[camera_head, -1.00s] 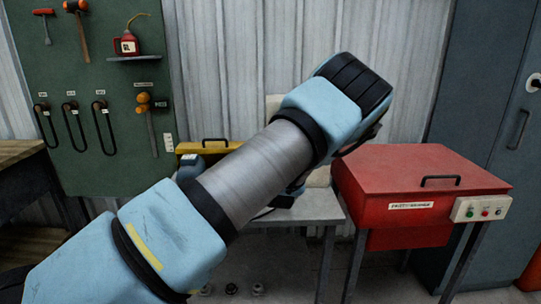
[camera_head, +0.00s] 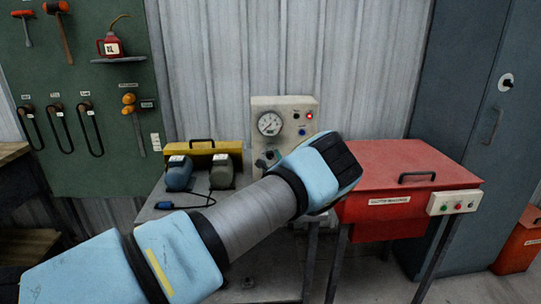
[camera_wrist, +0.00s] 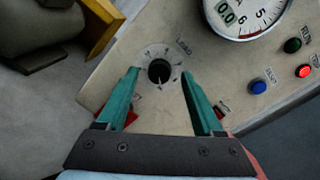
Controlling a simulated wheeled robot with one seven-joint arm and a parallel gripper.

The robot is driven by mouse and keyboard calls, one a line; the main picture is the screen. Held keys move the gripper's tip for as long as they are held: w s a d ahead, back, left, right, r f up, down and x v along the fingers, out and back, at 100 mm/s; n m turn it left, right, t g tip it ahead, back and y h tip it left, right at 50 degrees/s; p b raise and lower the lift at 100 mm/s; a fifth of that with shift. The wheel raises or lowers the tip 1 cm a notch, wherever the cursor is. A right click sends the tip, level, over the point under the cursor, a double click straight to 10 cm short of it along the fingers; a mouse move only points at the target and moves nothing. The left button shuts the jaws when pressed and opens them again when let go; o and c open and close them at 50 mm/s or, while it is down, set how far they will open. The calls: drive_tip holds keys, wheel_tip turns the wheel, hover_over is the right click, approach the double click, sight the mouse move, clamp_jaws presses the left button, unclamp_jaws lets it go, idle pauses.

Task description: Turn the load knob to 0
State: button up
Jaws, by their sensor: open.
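The load knob (camera_wrist: 159,72) is a small black round knob on a pale dial marked with numbers, under the word LOAD, in the wrist view. It sits on a cream control panel (camera_wrist: 150,30), which also shows in the head view (camera_head: 285,104). My gripper (camera_wrist: 159,76) is open, its two teal fingers on either side of the knob with gaps to it. I cannot tell how far the fingertips are from the panel. The knob's pointer setting is too small to read surely. In the head view my arm hides my fingers.
The panel carries a round gauge (camera_head: 270,124), a lit red lamp (camera_wrist: 303,71), a blue button (camera_wrist: 258,87) and a dark green button (camera_wrist: 292,45). Grey motor-like units (camera_head: 180,173) and a yellow toolbox (camera_head: 215,152) stand left. A red machine (camera_head: 405,175) stands right.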

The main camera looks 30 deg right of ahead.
drive_tip(key=shift+w+d, duration=0.2)
drive_tip(key=shift+w, duration=0.45)
drive_tip(key=shift+c, duration=0.3)
clamp_jaws()
